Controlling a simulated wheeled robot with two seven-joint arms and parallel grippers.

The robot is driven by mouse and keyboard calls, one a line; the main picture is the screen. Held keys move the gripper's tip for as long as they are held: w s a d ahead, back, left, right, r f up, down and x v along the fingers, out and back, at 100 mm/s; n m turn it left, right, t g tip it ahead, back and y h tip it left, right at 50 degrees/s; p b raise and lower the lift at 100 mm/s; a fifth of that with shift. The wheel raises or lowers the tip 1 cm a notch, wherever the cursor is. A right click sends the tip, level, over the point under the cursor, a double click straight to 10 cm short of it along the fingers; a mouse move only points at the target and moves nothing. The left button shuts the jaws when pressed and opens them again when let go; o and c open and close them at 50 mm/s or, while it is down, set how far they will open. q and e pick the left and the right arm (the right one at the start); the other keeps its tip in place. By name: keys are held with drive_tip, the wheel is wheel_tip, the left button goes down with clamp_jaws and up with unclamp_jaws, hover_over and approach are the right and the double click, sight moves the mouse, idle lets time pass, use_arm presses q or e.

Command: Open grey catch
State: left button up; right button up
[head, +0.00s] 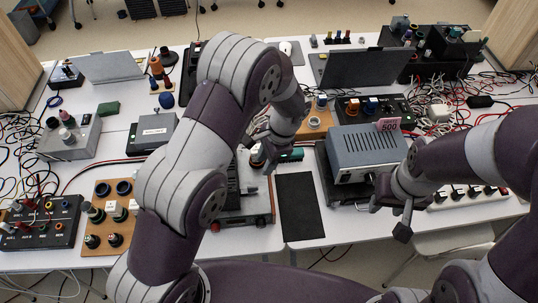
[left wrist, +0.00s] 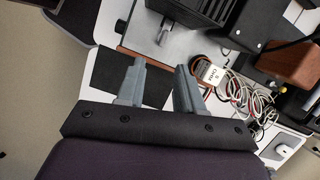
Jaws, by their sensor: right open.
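A test fixture with a grey plate (left wrist: 182,42) and a reddish-brown front edge stands on the table, partly behind my left arm in the head view. A small grey lever-like part (head: 252,190), which looks like the catch, sits on it; it also shows in the left wrist view (left wrist: 163,36). My left gripper (head: 259,162) hangs just above and behind this part. In the left wrist view its two grey fingers (left wrist: 160,70) are apart with nothing between them. My right gripper (head: 392,214) is open and empty in front of the grey speaker-test box, apart from the fixture.
A black mat (head: 298,207) lies right of the fixture. A switch board (head: 108,212) is at left. Tangled cables (left wrist: 240,95) and a white labelled block (left wrist: 208,72) lie near the fixture.

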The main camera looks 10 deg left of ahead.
use_arm(q)
drive_tip(key=w+d+f+m+y+p, duration=0.1)
drive_tip(key=d+m, duration=0.2)
drive_tip(key=p, duration=0.2)
approach(257, 186)
drive_tip(key=p+x, duration=0.2)
drive_tip(key=x, duration=0.5)
drive_tip(key=shift+f, duration=0.35)
drive_tip(key=shift+s+a+f, duration=0.15)
drive_tip(key=shift+a+f, duration=0.15)
drive_tip(key=shift+f, duration=0.05)
drive_tip(key=shift+d, duration=0.1)
drive_tip(key=shift+c, duration=1.2)
clamp_jaws()
use_arm(e)
wheel_tip(257, 186, up, 8)
drive_tip(key=shift+s+f, duration=0.2)
drive_tip(key=shift+s, duration=0.2)
